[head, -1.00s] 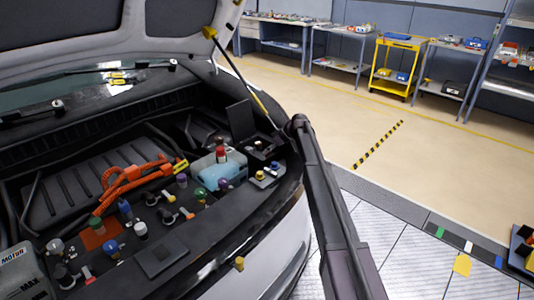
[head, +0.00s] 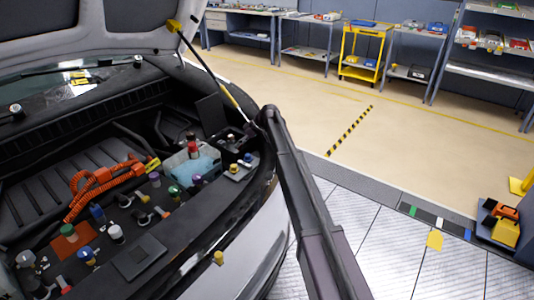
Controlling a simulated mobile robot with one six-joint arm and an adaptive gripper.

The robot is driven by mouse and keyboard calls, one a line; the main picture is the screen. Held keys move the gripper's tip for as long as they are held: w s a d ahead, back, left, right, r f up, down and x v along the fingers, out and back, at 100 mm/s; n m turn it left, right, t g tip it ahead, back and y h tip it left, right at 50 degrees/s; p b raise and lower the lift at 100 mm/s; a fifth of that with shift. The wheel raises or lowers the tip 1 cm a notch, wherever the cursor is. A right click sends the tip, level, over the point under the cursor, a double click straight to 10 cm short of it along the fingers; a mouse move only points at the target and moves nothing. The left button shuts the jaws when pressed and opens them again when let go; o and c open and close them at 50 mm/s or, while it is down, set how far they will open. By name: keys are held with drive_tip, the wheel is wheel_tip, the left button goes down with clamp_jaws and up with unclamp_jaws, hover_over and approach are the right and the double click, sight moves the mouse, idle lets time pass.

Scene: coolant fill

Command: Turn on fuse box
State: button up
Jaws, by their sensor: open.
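A black box with a raised lid (head: 211,114), which looks like the fuse box, sits at the right rear corner of the engine bay. Its dark interior (head: 231,138) holds small parts too small to make out, so I cannot tell any switch state. My arm rises from the bottom of the head view, and its upper bend stands just right of this box. My gripper cannot be made out; it is out of sight beyond the arm's bend.
The raised hood (head: 130,40) hangs over the bay, held by a yellow-ended strut (head: 205,65) close to the box. A coolant tank (head: 190,165) with a red cap, orange cables (head: 100,180) and several coloured caps fill the bay. Open floor (head: 300,110) lies beyond the car.

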drive_tip(key=shift+s+a+r+n+t+h+p, duration=0.2)
drive_tip(key=shift+s+a+n+t+h+p, duration=0.15)
drive_tip(key=shift+t+h+p, duration=0.45)
drive_tip(key=shift+s+a+n+t+h+p, duration=0.1)
drive_tip(key=shift+s+n+t+h+p, duration=0.2)
drive_tip(key=shift+t+h+p, duration=0.3)
drive_tip(key=t+h, duration=0.2)
drive_tip(key=s+n+t, duration=0.1)
drive_tip(key=shift+a+f+t+h+b, duration=0.25)
drive_tip(key=shift+a+t+h+b, duration=0.05)
drive_tip(key=shift+a+h+b, duration=0.1)
drive_tip(key=shift+d+r+p, duration=0.15)
drive_tip(key=shift+r+p, duration=0.3)
drive_tip(key=p+v, duration=1.1)
drive_tip(key=v, duration=0.2)
drive_tip(key=s+d+f+m+g+h, duration=0.1)
drive_tip(key=s+d+m, duration=0.6)
drive_tip(key=s+d, duration=0.7)
drive_tip(key=s+f+g, duration=0.1)
drive_tip(key=s, duration=0.1)
drive_tip(key=shift+s+d+h, duration=0.2)
drive_tip(key=shift+s+h, duration=0.2)
drive_tip(key=shift+m, duration=0.25)
